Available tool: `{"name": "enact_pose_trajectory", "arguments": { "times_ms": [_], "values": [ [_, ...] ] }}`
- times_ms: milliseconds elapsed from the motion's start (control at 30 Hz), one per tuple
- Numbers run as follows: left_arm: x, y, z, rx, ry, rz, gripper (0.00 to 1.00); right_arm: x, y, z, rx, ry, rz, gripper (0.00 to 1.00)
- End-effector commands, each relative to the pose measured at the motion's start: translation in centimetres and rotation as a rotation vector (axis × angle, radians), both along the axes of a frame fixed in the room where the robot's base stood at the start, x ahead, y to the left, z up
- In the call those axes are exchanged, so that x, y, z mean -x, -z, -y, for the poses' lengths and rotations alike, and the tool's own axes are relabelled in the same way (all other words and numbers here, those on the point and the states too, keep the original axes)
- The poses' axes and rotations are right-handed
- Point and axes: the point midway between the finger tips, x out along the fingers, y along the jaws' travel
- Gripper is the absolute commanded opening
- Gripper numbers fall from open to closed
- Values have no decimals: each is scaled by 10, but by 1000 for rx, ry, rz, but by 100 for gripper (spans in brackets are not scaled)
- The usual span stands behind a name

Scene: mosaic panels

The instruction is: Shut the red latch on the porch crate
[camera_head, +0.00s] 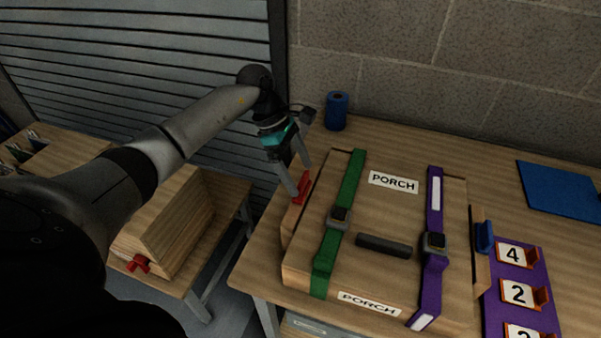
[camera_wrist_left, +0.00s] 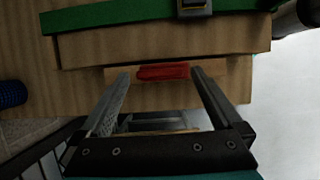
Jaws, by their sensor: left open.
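The porch crate (camera_head: 385,220) is a wooden box with PORCH labels, standing on the table. Its red latch (camera_head: 302,188) is on the crate's left side; it also shows in the left wrist view (camera_wrist_left: 163,72). My left gripper (camera_head: 294,181) is open at that side, its fingertips at either end of the red latch. In the left wrist view (camera_wrist_left: 160,80) the latch lies between the two fingertips; I cannot tell whether they touch it. A blue latch (camera_head: 484,237) is on the crate's right side. My right gripper is not in view.
A green strap (camera_head: 348,183) and a purple strap (camera_head: 435,205) with buckles cross the crate, with a dark handle (camera_head: 384,246) between them. A blue roll (camera_head: 337,111) stands behind. A purple number board (camera_head: 495,310) and a blue mat (camera_head: 562,188) lie to the right.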

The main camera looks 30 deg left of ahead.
Motion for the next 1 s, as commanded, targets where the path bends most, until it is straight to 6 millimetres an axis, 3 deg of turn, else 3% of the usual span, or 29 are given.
{"name": "enact_pose_trajectory", "arguments": {
  "times_ms": [200, 467, 1000],
  "values": [
    [-1, 13, 5, 0, 0, 0, 100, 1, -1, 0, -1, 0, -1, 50],
    [-1, 14, 6, 0, 0, 0, 100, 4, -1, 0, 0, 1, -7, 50],
    [-1, 13, 5, 0, 0, 0, 39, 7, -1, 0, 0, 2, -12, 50]
  ]
}}
